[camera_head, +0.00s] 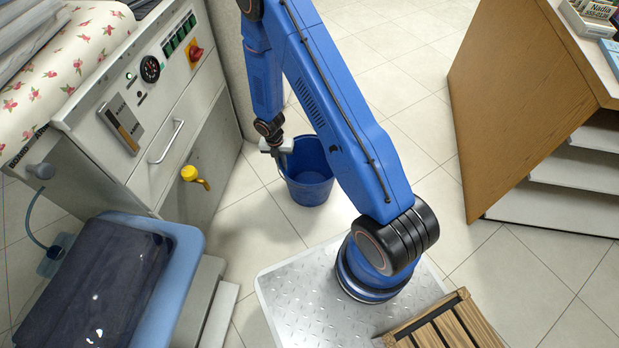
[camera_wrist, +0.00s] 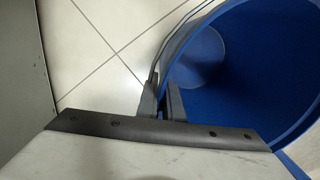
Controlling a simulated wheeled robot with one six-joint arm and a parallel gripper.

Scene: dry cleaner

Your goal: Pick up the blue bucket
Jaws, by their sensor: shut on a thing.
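The blue bucket (camera_head: 309,184) stands upright on or just above the tiled floor, beyond my base and partly behind my arm; I cannot tell whether it touches the floor. My gripper (camera_head: 285,160) is at its left side, near the rim. In the wrist view my gripper (camera_wrist: 162,105) is shut on the left edge of the bucket (camera_wrist: 255,70), by the rim or handle; which of these it grips is not clear. A thin handle wire runs up beside the fingers. The bucket looks empty inside.
A grey machine (camera_head: 165,135) with a red knob and a yellow valve (camera_head: 193,175) stands close to the left of the bucket. A wooden counter (camera_head: 525,110) is at right. Floor between bucket and counter is clear.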

